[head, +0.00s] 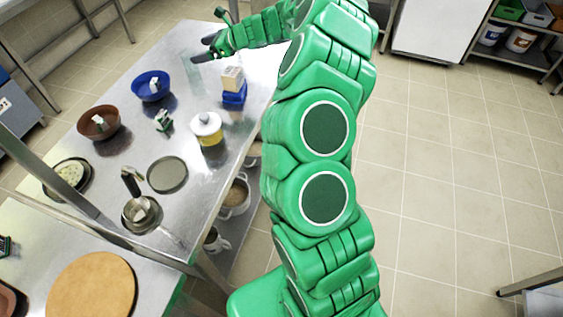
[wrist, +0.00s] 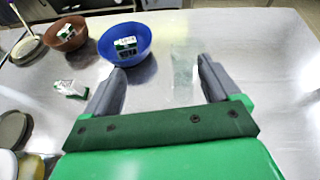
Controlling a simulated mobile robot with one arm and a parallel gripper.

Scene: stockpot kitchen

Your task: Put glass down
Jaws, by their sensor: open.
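A clear glass (head: 191,70) stands on the steel table near its far end, faint against the metal. It also shows in the wrist view (wrist: 184,68), just ahead of and between my fingers, closer to the right one. My gripper (head: 205,48) is open, with its two dark fingers (wrist: 161,68) spread apart. The fingers do not close on the glass. Whether the glass touches the right finger I cannot tell.
A blue bowl (head: 151,89) and a brown bowl (head: 98,127) hold small cartons. Bare steel surrounds the glass.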

